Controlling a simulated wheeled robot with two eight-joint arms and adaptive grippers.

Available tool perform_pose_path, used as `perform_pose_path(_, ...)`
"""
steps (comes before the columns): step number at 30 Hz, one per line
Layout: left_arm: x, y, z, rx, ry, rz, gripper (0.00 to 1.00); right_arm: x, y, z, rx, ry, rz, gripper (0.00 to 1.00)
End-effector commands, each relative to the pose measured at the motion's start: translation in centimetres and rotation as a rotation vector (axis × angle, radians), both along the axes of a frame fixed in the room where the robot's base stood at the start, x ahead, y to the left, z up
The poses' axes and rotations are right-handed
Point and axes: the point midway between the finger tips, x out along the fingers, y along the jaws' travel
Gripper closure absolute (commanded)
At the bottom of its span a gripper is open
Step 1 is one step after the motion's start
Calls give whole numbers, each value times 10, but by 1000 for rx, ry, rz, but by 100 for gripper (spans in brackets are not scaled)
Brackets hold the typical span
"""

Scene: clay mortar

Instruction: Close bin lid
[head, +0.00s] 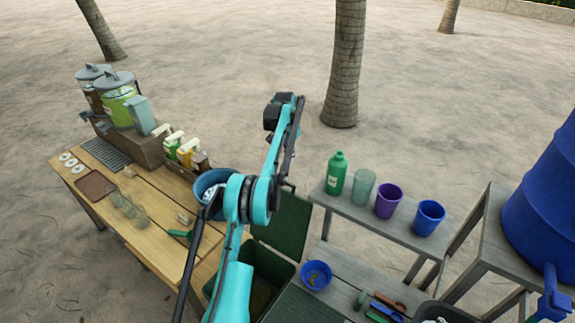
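A dark green bin (272,268) stands at the right end of the wooden table, partly hidden by my teal arm. Its green lid (288,222) is open, tipped up at the bin's far side. My arm, which I take to be the left one, rises from the bottom of the head view, crosses in front of the bin and bends high above it. A dark end part that looks like my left gripper (287,184) hangs near the lid's top edge. I cannot tell whether it touches the lid or whether its fingers are open. My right gripper is not in view.
The wooden table (150,208) holds drink dispensers, bottles, glasses and a blue bucket (211,184). A grey bench (385,225) at right bears a green bottle (336,173) and several cups. A blue barrel (545,195) stands far right. Palm trunks rise from open sand behind.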

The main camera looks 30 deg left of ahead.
Motion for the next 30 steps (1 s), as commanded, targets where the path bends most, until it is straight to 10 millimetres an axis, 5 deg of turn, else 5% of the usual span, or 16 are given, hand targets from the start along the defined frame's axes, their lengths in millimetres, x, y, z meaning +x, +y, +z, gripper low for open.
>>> perform_pose_path(14,12,-1,-96,1,-1,1,100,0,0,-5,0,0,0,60)
perform_pose_path(21,-16,1,-85,1,-1,1,100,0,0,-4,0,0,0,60)
perform_pose_path(30,-28,2,-83,1,-1,1,100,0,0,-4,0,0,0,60)
